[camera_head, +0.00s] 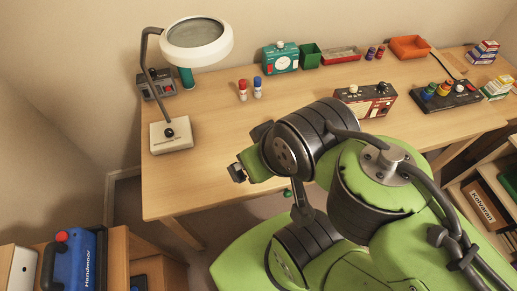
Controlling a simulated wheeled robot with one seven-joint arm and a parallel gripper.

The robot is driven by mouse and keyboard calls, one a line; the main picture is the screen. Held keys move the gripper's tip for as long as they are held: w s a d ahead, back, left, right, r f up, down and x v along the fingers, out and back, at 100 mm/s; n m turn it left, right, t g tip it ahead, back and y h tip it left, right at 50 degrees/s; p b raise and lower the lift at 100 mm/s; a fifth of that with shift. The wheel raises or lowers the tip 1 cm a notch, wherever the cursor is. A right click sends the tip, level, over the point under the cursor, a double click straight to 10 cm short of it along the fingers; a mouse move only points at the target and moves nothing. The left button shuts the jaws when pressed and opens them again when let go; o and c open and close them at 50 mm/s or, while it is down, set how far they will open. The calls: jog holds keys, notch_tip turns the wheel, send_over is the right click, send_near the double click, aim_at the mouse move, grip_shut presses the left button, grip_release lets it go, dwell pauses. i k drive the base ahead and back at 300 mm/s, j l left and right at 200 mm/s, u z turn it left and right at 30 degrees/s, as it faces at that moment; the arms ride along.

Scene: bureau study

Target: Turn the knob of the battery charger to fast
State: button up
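I cannot tell for certain which device is the battery charger. A low box (368,101) with a dark and red front and two pale knobs on top stands on the desk, right of centre, just behind my arm. A small grey device (156,84) with dark parts stands at the back left, partly behind the lamp's arm. Knob settings and labels are too small to read. My gripper (246,154) is above the desk's front half, left of the low box and apart from it. Its fingers are small and partly hidden by my wrist, so its opening is unclear.
A magnifier lamp (172,136) stands on the left. A black panel with coloured knobs (446,95) is right. The desk's left front (185,185) is clear.

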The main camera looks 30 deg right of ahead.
aim_at(459, 88)
jog(key=k+z, duration=0.15)
jog(key=z, duration=2.4)
jog(key=i+l+u, duration=0.25)
jog(key=u, duration=0.2)
jog(key=i+l+u, duration=0.3)
jog(key=u, duration=0.15)
jog(key=i+l+u, duration=0.15)
jog(key=l+u, duration=0.25)
jog(key=i+l+u, duration=0.1)
jog(key=l+u, duration=1.25)
jog(key=l, duration=0.15)
jog(key=k+l+u, duration=0.15)
jog(key=l+u, duration=0.25)
jog(key=k+l+u, duration=0.2)
jog(key=l+u, duration=0.25)
